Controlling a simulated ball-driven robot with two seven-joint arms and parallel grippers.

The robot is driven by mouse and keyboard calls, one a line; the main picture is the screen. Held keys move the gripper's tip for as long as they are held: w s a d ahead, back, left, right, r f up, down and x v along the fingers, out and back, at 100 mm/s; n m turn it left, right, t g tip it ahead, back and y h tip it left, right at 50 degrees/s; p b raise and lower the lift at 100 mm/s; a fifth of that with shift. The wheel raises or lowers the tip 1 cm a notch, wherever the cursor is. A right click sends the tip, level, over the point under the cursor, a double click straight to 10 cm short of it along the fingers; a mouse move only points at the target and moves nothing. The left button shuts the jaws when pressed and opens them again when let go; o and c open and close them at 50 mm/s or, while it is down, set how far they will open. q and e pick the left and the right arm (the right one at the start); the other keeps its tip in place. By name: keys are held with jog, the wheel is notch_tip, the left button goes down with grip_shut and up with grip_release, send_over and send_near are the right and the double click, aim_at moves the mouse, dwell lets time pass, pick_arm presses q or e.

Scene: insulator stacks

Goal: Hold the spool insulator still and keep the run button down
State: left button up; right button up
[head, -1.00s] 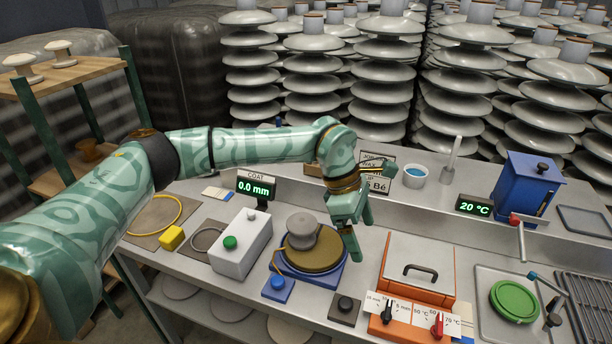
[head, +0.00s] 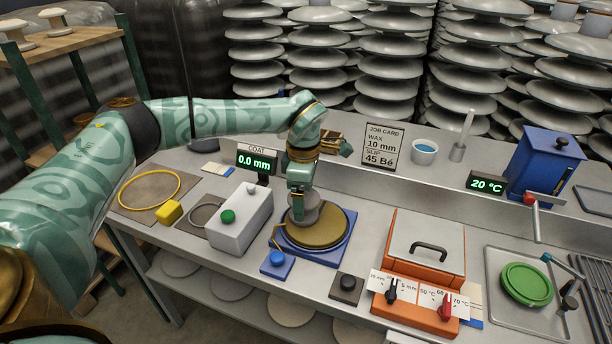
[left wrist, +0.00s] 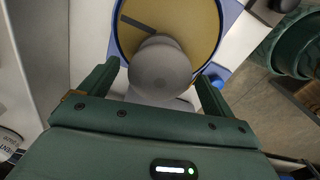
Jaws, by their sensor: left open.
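The grey spool insulator (head: 307,215) stands on the round brown plate (head: 325,233) of a blue-based turntable (head: 341,246). My left gripper (head: 303,212) is down over it, fingers pointing down. In the left wrist view the open fingers of the left gripper (left wrist: 158,74) lie on either side of the insulator (left wrist: 160,72), with gaps visible. A blue button (head: 277,258) is in front of the turntable, a black button (head: 347,284) to its right, and a green button (head: 228,216) on a white box (head: 241,228). I cannot tell which is the run button. My right gripper is out of view.
An orange box with a handled lid (head: 425,250) and knobs stands right of the turntable. Behind are the coat display (head: 257,161) reading 0.0 mm and a job card (head: 382,146). A yellow block (head: 168,212) lies left. Insulator stacks fill the background.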

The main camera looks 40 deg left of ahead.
pick_arm(q)
notch_tip(320, 180, down, 4)
jog(key=shift+f+b, duration=0.1)
jog(key=shift+b, duration=0.4)
